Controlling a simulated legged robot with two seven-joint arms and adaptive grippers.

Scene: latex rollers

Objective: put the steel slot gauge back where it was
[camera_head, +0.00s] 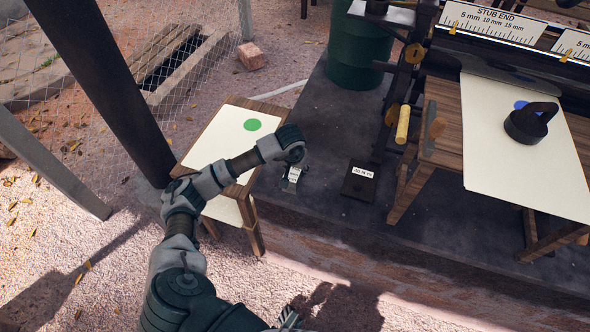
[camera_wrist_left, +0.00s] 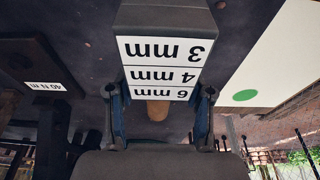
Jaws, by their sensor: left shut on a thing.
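The steel slot gauge (camera_wrist_left: 165,50) is a dark block with a white label reading 3 mm, 4 mm and 6 mm, upside down in the left wrist view. My left gripper (camera_wrist_left: 160,112) is shut on it, one finger at each side.
A small wooden table with a cream sheet (camera_head: 225,137) and green disc stands left. A dark plate marked 40 N m (camera_head: 358,186) lies right of the gauge. Farther right are a yellow-handled roller machine (camera_head: 403,123) and a black weight (camera_head: 527,125) on a cream sheet.

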